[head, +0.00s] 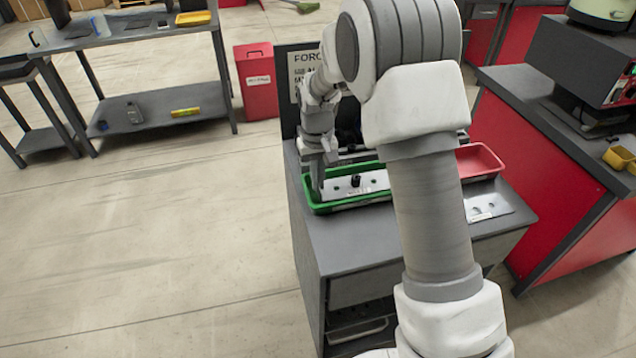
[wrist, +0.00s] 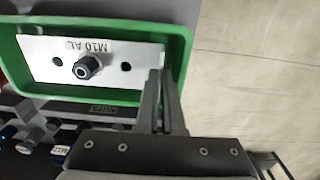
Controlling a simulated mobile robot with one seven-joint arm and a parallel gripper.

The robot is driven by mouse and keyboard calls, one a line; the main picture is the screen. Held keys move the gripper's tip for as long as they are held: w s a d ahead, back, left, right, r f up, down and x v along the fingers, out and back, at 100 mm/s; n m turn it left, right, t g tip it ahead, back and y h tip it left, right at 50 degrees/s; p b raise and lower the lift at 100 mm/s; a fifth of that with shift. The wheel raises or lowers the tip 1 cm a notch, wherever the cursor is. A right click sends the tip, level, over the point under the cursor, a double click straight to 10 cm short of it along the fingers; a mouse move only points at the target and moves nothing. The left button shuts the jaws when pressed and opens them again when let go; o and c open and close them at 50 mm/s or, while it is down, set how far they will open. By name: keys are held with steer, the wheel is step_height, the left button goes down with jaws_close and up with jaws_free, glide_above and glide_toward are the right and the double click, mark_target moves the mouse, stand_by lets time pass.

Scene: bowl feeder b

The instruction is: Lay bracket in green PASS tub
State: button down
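The bracket (head: 370,181) is a pale metal plate with a black bolt-like part in its middle and dark holes. In the wrist view the bracket (wrist: 50,66) shows the marking "M10 AL" and a raised edge at its right end. It is inside the outline of the green tub (head: 322,209), and the tub's rim (wrist: 184,50) surrounds it. I cannot tell whether it rests on the tub's floor. My gripper (head: 318,186) points down at the tub's left end. In the wrist view my gripper (wrist: 160,74) has its fingers close together on the raised end.
A red tub (head: 480,160) stands right of the green one, partly behind my arm. A metal plate with holes (head: 487,207) lies on the grey bench (head: 345,245) in front of it. A sign board (head: 300,70) stands behind. Open floor lies to the left.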

steer(key=shift+f, duration=0.4)
steer(key=shift+f+b, duration=0.35)
steer(key=shift+f, duration=0.3)
steer(key=c, duration=1.3)
jaws_free()
step_height(320, 180, up, 14)
steer(key=shift+f+p, duration=0.25)
steer(key=shift+p, duration=0.95)
